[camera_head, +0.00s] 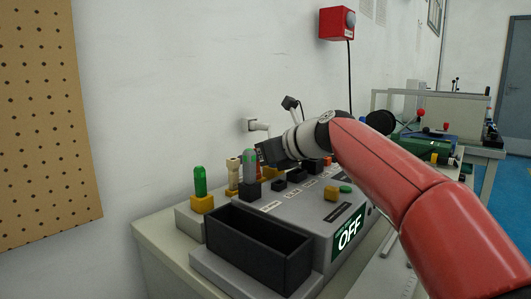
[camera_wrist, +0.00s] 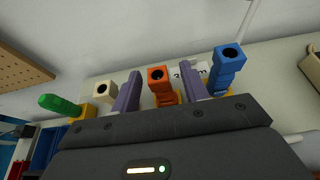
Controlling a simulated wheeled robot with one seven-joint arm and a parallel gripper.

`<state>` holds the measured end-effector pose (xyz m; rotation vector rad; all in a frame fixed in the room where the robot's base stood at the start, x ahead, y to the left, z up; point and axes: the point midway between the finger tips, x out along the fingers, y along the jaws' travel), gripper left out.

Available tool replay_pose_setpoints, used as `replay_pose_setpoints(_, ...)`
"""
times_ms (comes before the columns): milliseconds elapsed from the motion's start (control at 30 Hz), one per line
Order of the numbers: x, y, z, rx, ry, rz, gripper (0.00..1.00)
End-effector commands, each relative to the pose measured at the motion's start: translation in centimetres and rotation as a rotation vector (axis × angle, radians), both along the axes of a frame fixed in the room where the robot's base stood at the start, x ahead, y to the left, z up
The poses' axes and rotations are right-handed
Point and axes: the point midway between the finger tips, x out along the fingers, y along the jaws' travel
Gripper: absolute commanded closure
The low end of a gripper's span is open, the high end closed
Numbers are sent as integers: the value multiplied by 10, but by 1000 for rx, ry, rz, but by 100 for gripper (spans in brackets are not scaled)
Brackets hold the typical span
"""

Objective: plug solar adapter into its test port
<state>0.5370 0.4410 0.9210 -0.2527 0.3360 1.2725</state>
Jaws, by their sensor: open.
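My gripper (camera_wrist: 160,73) is open, its two purple fingers on either side of an orange connector (camera_wrist: 158,75) on a yellow base. I cannot tell whether they touch it. In the head view my gripper (camera_head: 272,152) hangs over the back of a grey test unit (camera_head: 295,212), hiding part of it. A beige connector (camera_wrist: 105,91) stands left of the fingers and a blue one (camera_wrist: 227,60) right of them. A green-topped piece on a yellow base (camera_head: 200,182) stands at the left. Small black and coloured blocks sit on the unit. No label shows which piece is the solar adapter.
A black open bin (camera_head: 258,262) sits at the unit's front left. The unit's green screen (camera_head: 348,233) reads OFF. The wall rises close behind, with a white socket (camera_head: 258,124) and a red box (camera_head: 337,23). A pegboard (camera_head: 45,125) is at the left.

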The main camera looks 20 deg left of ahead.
Motion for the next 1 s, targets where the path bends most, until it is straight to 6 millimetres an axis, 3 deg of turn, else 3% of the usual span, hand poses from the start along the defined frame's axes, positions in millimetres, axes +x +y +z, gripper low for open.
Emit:
replay_pose_setpoints(267, 0, 2, -1, 0, -1, 0, 55)
replay_pose_setpoints(600, 0, 1, -1, 0, -1, 0, 99)
replay_pose_setpoints(633, 0, 1, -1, 0, -1, 0, 100)
replay_pose_setpoints(667, 0, 1, -1, 0, -1, 0, 82)
replay_pose_setpoints(800, 0, 1, -1, 0, -1, 0, 100)
replay_pose_setpoints(1000, 0, 1, -1, 0, -1, 0, 100)
